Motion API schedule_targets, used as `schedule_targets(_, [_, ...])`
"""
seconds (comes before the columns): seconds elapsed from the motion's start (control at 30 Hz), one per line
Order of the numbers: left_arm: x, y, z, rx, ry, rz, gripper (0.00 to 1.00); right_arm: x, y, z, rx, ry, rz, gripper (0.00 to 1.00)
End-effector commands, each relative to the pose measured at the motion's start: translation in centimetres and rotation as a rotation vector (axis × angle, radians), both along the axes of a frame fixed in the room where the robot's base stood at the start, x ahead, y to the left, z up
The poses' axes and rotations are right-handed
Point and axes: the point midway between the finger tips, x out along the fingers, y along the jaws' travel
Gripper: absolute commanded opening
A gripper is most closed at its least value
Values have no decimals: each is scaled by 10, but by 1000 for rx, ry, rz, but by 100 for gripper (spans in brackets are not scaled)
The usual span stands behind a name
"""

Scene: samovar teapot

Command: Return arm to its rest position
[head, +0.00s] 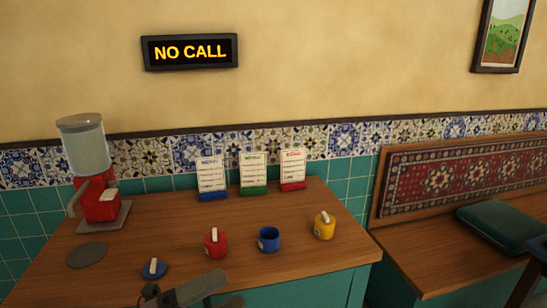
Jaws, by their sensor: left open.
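My left gripper (230,289) shows at the bottom edge of the head view, partly cut off. It is open, with nothing seen between its fingers, in front of the wooden counter (150,222) and near its front edge. A blue lid with a pale handle (154,268) lies on the counter just beyond it. The blue pot (268,240) stands upright and uncovered, up and right of the gripper and apart from it. My right gripper is not in view.
A red pot (216,243) and a yellow pot (324,227) stand lidded on the counter. A red dispenser with a clear tank (98,201) stands at left, near a dark round disc (86,255). Cards (253,174) stand behind. A wall sign (190,52) reads "NO CALL".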

Motion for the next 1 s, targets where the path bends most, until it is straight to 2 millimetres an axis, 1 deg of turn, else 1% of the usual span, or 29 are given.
schedule_targets(0.03, [2, 7, -5, -93, 123, 64, 87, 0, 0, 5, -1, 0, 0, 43])
schedule_targets(0.07, [4, 13, -10, -147, 196, 106, 87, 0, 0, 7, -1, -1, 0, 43])
schedule_targets(0.17, [9, 36, -35, -320, 452, 245, 87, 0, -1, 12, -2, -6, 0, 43])
schedule_targets(0.27, [4, 61, -73, -478, 718, 386, 87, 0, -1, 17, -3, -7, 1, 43])
schedule_targets(0.3, [-2, 70, -90, -539, 827, 444, 87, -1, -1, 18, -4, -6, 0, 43])
schedule_targets(0.37, [-15, 84, -118, -627, 991, 529, 87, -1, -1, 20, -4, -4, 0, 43])
schedule_targets(0.4, [-26, 92, -138, -681, 1099, 586, 87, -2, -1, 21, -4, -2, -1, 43])
schedule_targets(0.47, [-46, 101, -165, -757, 1253, 665, 87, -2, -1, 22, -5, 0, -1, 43])
schedule_targets(0.5, [-60, 106, -182, -801, 1345, 715, 87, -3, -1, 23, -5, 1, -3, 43])
schedule_targets(0.6, [-94, 114, -215, -888, 1540, 815, 87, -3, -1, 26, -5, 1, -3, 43])
schedule_targets(0.7, [-120, 117, -235, -944, 1667, 879, 87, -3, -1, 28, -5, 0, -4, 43])
schedule_targets(0.8, [-134, 118, -244, -971, 1730, 911, 87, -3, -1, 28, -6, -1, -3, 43])
schedule_targets(1.0, [-137, 118, -247, -976, 1746, 919, 87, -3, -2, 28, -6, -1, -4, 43])
